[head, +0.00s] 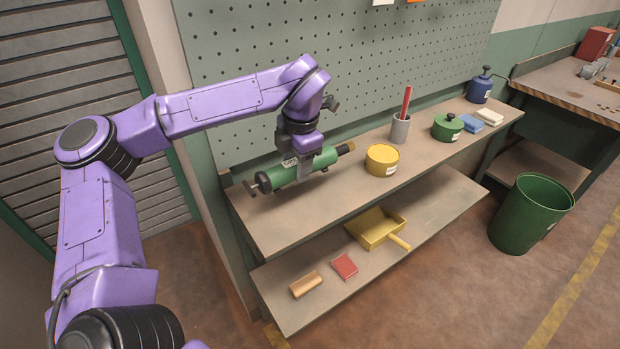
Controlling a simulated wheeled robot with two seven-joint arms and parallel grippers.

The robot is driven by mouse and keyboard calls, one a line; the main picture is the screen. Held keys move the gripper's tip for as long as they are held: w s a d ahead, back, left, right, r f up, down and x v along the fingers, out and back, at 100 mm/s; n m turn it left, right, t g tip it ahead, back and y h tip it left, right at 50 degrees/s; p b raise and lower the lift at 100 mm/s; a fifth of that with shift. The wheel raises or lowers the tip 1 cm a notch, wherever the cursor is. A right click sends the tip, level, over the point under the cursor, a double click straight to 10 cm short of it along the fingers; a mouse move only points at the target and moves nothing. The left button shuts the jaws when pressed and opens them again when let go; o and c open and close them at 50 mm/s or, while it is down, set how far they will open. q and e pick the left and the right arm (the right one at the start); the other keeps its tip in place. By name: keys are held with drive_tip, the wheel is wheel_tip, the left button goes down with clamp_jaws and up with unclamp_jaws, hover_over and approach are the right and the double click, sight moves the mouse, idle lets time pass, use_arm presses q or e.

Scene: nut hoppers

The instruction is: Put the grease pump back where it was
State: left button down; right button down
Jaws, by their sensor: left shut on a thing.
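The grease pump (318,162) is a green cylinder with a black and tan tip on the right and a dark T-shaped handle on the left. It lies lengthwise at the left end of the upper shelf (270,222). My left gripper (305,172) comes from above and is shut on its middle. I cannot tell whether the pump touches the shelf or hangs just above it. The fingers are partly hidden behind and around the pump. My right gripper is not in view.
Right of the pump stand a yellow tin (382,160), a grey cup (400,129) with a red stick, a green lidded pot (447,128) and a blue can (480,89). A pegboard (350,60) rises behind. The lower shelf holds a yellow dustpan (373,229). A green bin (530,215) stands right.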

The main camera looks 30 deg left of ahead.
use_arm(q)
drive_tip(key=w+f, duration=0.3)
drive_tip(key=f, duration=0.1)
drive_tip(key=shift+w+d+p, duration=0.15)
drive_tip(key=shift+d+p, duration=0.15)
drive_tip(key=f, duration=0.2)
drive_tip(key=f+p, duration=0.1)
drive_tip(key=shift+w+f, duration=0.2)
drive_tip(key=shift+f, duration=0.15)
drive_tip(key=c, duration=0.5)
unclamp_jaws()
drive_tip(key=r, duration=0.4)
drive_tip(key=d+r+b, duration=0.1)
drive_tip(key=r, duration=0.3)
drive_tip(key=s+d+r, duration=0.1)
drive_tip(key=r, duration=0.3)
drive_tip(key=shift+b, duration=0.35)
